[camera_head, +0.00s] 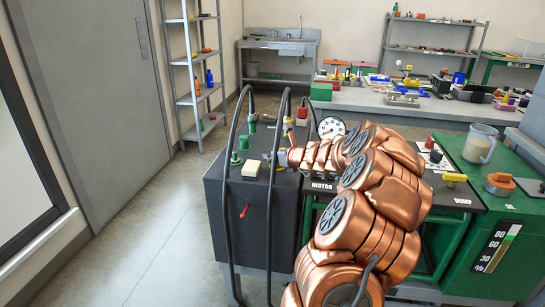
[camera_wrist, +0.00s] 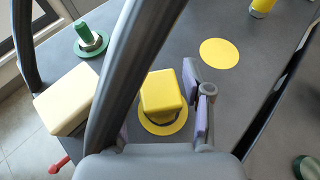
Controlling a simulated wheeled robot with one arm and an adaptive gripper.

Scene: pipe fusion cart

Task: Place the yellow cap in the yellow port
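A yellow cap (camera_wrist: 161,92) with a blocky top is between the fingers of my gripper (camera_wrist: 160,100) in the wrist view. It stands over a yellow ring (camera_wrist: 166,129) on the dark cart top; I cannot tell whether it is seated or held just above. The right finger's purple pad is right beside the cap. A black hose hides most of the left finger, so its contact is unclear. A flat yellow disc (camera_wrist: 219,53) lies bare to the upper right. In the head view my gripper (camera_head: 279,158) is low over the cart's right side, and the cap is hard to make out.
Black hoses (camera_wrist: 135,70) arch over the cart (camera_head: 228,205), one close in front of my gripper. A cream block (camera_wrist: 66,99), a green fitting (camera_wrist: 90,40) and a red lever (camera_wrist: 59,164) are left of the cap. A gauge (camera_head: 331,127) stands behind my arm.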

